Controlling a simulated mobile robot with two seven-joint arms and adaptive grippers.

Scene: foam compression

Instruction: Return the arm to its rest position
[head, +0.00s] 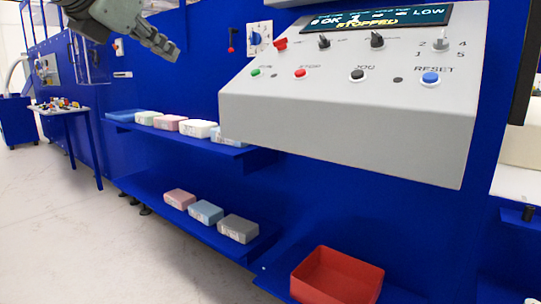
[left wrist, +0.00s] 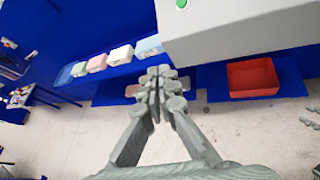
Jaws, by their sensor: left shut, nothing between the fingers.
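My left gripper (head: 160,42) is at the top left of the head view, its fingers shut and empty, in front of the blue machine wall and to the left of the grey control panel (head: 335,130). In the left wrist view the gripper (left wrist: 158,80) points away from the camera with its fingers together. The panel carries a display reading STOPPED, several knobs and coloured buttons. Nothing touches the gripper. My right gripper is not seen in the head view; a bit of grey hardware at the right edge of the left wrist view is too partial to identify.
Foam blocks (head: 198,129) lie on the upper blue shelf, with more blocks (head: 206,211) on the lower shelf. A red bin (head: 338,278) stands at the bottom right. A small table (head: 60,108) with small parts stands at the far left. The pale floor (head: 80,240) is clear.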

